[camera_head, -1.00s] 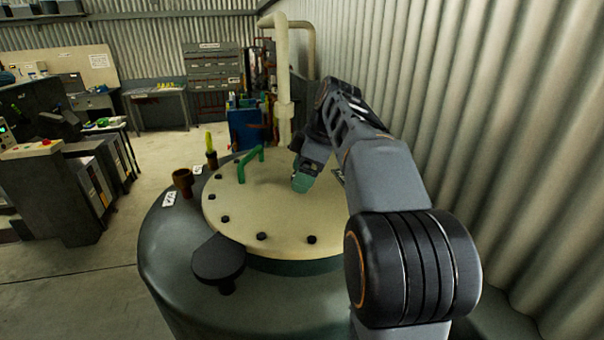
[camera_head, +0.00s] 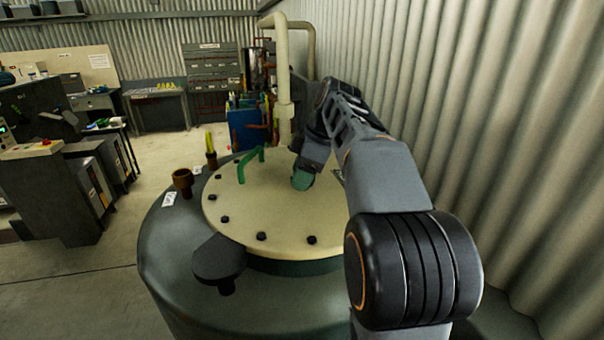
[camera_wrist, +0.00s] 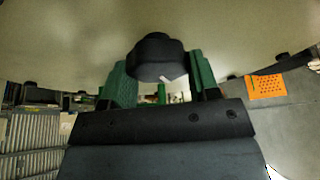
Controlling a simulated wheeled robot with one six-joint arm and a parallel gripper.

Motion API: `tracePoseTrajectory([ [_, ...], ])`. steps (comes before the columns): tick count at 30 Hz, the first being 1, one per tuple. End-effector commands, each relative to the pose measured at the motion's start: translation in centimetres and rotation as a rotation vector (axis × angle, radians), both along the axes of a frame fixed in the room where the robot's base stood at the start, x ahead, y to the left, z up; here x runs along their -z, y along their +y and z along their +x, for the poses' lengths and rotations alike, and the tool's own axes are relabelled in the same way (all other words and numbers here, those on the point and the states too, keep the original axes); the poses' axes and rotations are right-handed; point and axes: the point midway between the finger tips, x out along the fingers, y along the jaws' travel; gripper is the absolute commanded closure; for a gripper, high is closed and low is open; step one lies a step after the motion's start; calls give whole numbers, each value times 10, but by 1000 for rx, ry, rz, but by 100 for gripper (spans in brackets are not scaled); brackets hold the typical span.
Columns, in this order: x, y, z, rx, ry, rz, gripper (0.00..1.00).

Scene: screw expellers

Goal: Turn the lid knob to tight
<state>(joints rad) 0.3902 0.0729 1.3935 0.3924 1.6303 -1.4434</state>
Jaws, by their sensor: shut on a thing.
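The cream round lid (camera_head: 255,205) sits on top of the dark tank (camera_head: 165,250). My gripper (camera_head: 302,180), with green fingers, is at the back right part of the lid. In the wrist view, a black knob (camera_wrist: 155,52) on the lid's surface is between the two fingers of my gripper (camera_wrist: 162,78). The gripper is shut on this knob. A small pale mark shows on the knob's edge. In the head view, the fingers and wrist hide the knob.
A green handle (camera_head: 251,164) rises from the lid's back left. Black bolts ring the lid, and a black round plate (camera_head: 218,258) sticks out in front. A cream pipe (camera_head: 284,100) stands behind. The corrugated wall (camera_head: 480,120) is close on the right.

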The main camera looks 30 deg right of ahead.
Motion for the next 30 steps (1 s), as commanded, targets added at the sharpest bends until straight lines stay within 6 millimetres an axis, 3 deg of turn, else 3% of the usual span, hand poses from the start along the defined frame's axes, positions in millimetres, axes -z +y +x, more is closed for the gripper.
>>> tracePoseTrajectory([
  [8,2,0,0,160,0,-2,68],
  [30,1,-1,1,858,0,0,68],
])
